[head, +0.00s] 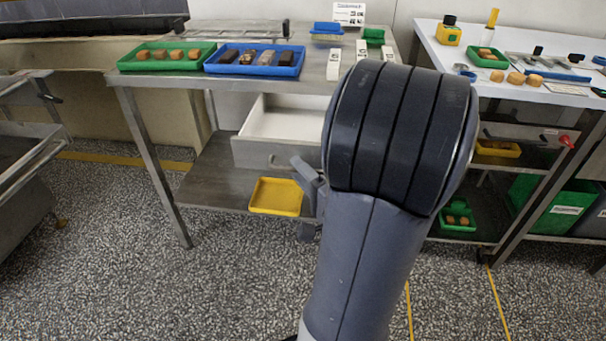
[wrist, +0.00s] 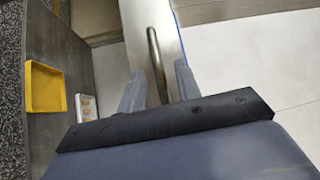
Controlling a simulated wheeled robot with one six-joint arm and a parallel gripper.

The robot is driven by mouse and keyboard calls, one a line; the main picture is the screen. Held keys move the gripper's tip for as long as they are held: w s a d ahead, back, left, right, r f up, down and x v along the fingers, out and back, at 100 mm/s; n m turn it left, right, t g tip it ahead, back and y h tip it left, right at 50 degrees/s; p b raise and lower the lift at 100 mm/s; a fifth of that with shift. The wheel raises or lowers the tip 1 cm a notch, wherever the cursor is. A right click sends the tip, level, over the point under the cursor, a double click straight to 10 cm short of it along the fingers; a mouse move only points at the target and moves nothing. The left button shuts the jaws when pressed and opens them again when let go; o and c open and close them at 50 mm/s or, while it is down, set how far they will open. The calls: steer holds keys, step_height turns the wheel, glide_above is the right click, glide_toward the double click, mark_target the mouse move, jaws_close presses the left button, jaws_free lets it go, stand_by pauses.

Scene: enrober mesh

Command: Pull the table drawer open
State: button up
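The table drawer (head: 262,152) sticks out from under the grey metal table (head: 122,82), and its pale, empty-looking inside shows. My gripper (head: 300,172) is at the drawer front in the head view, partly hidden behind my arm. In the wrist view my gripper (wrist: 158,86) has its two fingers apart, one on each side of the handle, with gaps visible on both sides. The right part of the drawer is hidden by my arm.
A yellow tray (head: 275,196) lies on the lower shelf (head: 205,180) below the drawer. Green (head: 128,63) and blue (head: 215,67) trays with small pieces stand on the tabletop. A second table (head: 455,68) stands at right. The speckled floor in front is clear.

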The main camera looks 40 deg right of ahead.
steer(key=s+f, duration=0.1)
steer(key=s, duration=0.9)
steer(key=shift+s+a+f, duration=0.25)
steer(key=shift+s+a, duration=0.1)
steer(key=shift+a, duration=0.05)
steer(key=shift+w, duration=0.1)
stand_by(0.6)
steer(key=w+r, duration=0.1)
steer(key=w, duration=0.9)
steer(key=shift+w+d+r, duration=0.2)
steer(key=shift+d+r, duration=0.05)
steer(key=shift+d, duration=0.1)
stand_by(0.4)
